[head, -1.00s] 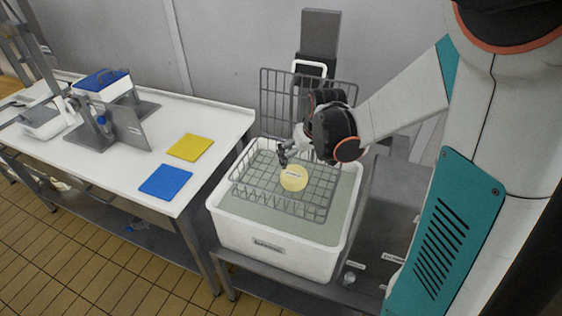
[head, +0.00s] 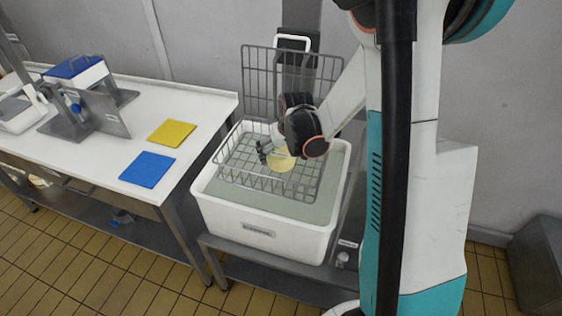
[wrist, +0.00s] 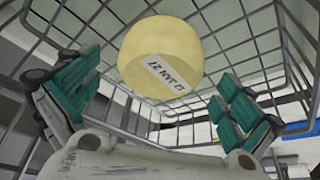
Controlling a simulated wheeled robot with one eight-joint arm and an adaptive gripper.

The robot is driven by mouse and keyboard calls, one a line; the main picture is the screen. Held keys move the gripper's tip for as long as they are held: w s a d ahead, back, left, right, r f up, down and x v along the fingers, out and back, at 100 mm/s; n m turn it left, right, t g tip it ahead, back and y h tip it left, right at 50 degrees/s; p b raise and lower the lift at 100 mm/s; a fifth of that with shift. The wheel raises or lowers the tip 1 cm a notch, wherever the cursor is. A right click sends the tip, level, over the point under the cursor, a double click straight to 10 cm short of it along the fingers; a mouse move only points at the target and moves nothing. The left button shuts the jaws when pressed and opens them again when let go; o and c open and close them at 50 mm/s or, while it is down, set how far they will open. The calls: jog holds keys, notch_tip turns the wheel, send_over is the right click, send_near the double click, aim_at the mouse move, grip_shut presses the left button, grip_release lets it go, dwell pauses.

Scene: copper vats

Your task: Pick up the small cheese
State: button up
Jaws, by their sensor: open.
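The small cheese (head: 281,161) is a pale yellow round in the wire basket (head: 266,182), which sits in a white tub of greenish liquid. I see no pad touching the cheese.
The white tub (head: 262,236) stands on a grey stand. The basket's tall mesh lid (head: 268,85) stands up at the back, and wire walls surround the cheese. On the left, a white table (head: 110,160) holds a yellow mat (head: 172,133) and a blue mat (head: 147,169).

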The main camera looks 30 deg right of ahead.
jog(key=shift+x, duration=1.15)
jog(key=shift+s+r, duration=0.1)
jog(key=c, duration=1.5)
jog(key=shift+o, duration=0.2)
jog(key=shift+r, duration=0.15)
